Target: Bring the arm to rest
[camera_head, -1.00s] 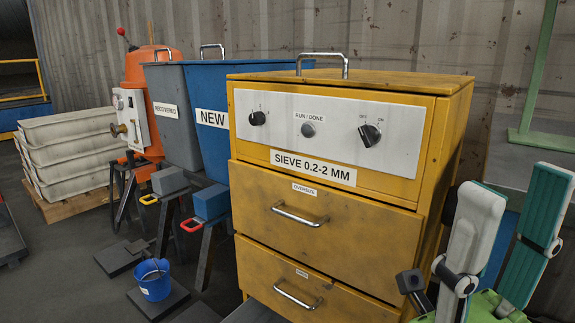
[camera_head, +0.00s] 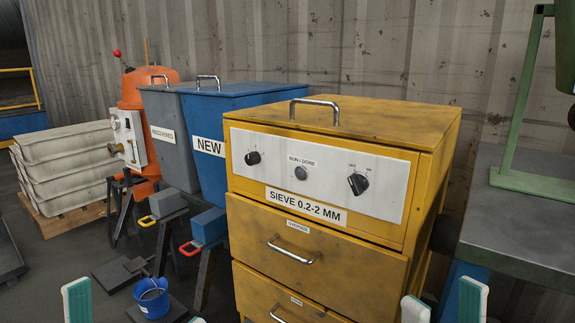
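My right gripper (camera_head: 443,307) shows only as two white and teal fingertips at the bottom edge, in front of the lower right of the yellow sieve cabinet (camera_head: 318,240). The fingertips stand apart with nothing seen between them. My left gripper (camera_head: 137,312) shows as one teal and white fingertip at the bottom left and the tip of another farther right, with a wide gap. The rest of both grippers and both arms is below the picture. The cabinet carries a panel with two dark knobs and a round button; its visible drawers are shut.
A blue bin (camera_head: 246,110) marked NEW and a grey bin (camera_head: 172,130) stand left of the cabinet. A small blue bucket (camera_head: 152,304) sits low, near my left fingertips. An orange machine (camera_head: 140,95) and stacked trays (camera_head: 70,160) are farther left. A grey-topped bench (camera_head: 525,225) is at right.

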